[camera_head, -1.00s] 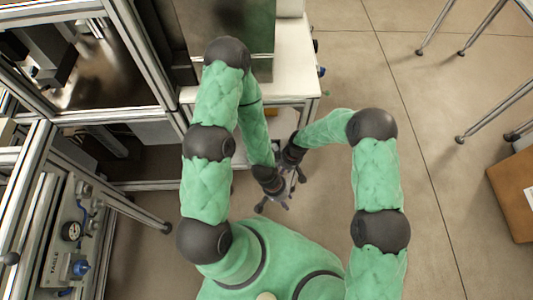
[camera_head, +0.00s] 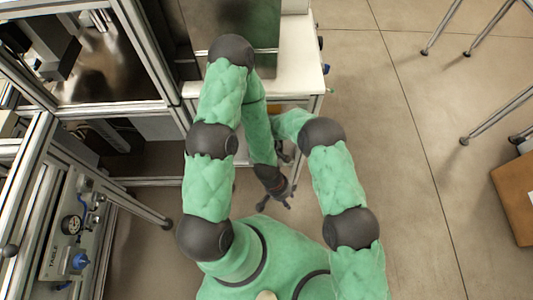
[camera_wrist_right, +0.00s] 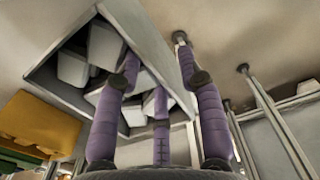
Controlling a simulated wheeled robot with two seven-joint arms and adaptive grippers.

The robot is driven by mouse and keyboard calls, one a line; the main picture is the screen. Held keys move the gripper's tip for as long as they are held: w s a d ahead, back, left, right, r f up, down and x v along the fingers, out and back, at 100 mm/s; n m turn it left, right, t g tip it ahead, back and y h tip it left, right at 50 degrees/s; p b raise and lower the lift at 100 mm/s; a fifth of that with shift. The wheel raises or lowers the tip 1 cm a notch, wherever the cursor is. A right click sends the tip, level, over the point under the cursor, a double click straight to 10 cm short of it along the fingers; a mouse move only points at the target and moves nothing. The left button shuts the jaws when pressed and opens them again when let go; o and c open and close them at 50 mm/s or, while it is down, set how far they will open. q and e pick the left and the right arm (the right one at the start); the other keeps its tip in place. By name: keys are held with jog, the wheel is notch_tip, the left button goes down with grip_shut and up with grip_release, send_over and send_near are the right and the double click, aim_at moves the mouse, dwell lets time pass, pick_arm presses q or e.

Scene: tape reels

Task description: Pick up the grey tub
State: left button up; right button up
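In the right wrist view, several pale grey tub-like blocks, one of them here (camera_wrist_right: 105,44), sit inside a dark-lined grey container (camera_wrist_right: 152,38). I cannot tell which one is the grey tub. My right gripper (camera_wrist_right: 157,62) has its purple fingers spread in front of the container, with nothing seen between them. In the head view the right gripper (camera_head: 284,157) is mostly hidden beside the left arm. My left gripper (camera_head: 277,203) hangs over the floor with its fingers apart and empty. No tub is clear in the head view.
A white table (camera_head: 300,60) stands ahead with a dark panel on it. A metal-framed machine (camera_head: 100,60) and a gauge panel (camera_head: 75,235) are at left. A cardboard box (camera_head: 515,195) is at right. A yellow object (camera_wrist_right: 38,122) shows at left in the wrist view.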

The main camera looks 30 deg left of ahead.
notch_tip(320, 180, down, 3)
jog(key=shift+b, duration=0.45)
jog(key=shift+r, duration=0.1)
grip_shut()
